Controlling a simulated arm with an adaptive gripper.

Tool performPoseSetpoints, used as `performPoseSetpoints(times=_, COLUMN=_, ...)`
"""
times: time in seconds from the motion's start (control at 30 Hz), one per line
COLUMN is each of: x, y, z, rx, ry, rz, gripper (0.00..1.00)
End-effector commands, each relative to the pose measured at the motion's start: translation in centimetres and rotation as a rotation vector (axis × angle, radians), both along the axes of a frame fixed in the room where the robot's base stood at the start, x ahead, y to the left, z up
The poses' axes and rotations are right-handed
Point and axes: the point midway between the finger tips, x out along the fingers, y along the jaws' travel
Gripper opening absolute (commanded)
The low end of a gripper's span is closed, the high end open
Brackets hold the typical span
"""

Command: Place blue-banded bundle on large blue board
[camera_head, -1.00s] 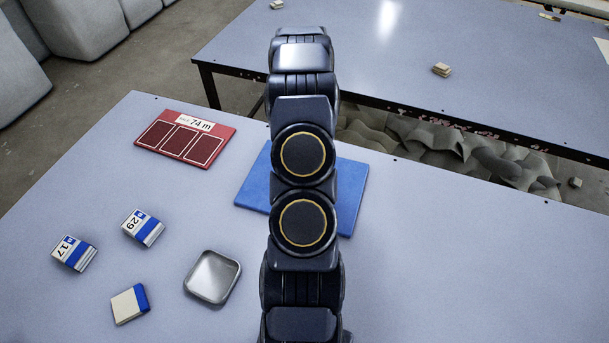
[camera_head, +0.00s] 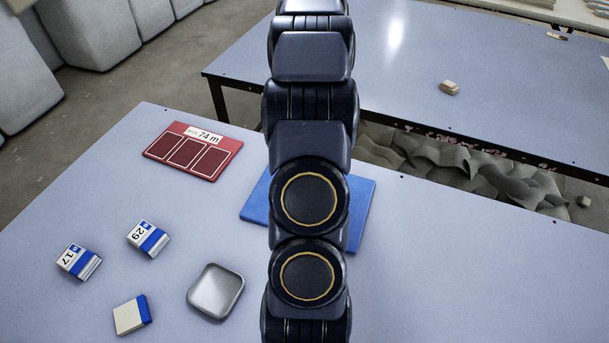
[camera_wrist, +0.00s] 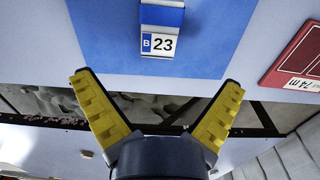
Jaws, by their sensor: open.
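The large blue board (camera_head: 360,200) lies flat on the near table, partly hidden behind my arm in the head view. It also fills the upper middle of the wrist view (camera_wrist: 108,40). A white bundle with a blue band, marked "B 23" (camera_wrist: 159,44), lies on the board in the wrist view, near the board's edge. In the head view my arm hides this bundle. My gripper (camera_wrist: 157,82) is open, its two yellow fingers spread wide and empty. The bundle shows beyond the fingertips, apart from them.
Two blue-banded bundles, "17" (camera_head: 78,261) and "29" (camera_head: 148,239), lie at left. Near them are a cream-and-blue block (camera_head: 131,315) and a metal tray (camera_head: 215,291). A red board (camera_head: 192,152) lies behind.

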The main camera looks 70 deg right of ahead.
Motion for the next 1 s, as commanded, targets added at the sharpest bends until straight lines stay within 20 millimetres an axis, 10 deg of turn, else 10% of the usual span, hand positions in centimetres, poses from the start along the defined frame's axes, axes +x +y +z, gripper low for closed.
performPoseSetpoints(times=0.27, x=0.2, y=0.2, z=0.5, rx=0.003, ry=0.001, rz=0.007, gripper=0.97)
performPoseSetpoints(times=0.43, x=3.8, y=3.9, z=3.4, rx=0.008, ry=0.004, rz=0.155, gripper=0.97)
performPoseSetpoints(times=0.7, x=9.4, y=20.5, z=11.6, rx=0.053, ry=0.033, rz=0.689, gripper=0.97)
performPoseSetpoints(times=1.0, x=3.2, y=35.7, z=16.3, rx=0.097, ry=0.086, rz=1.285, gripper=0.97)
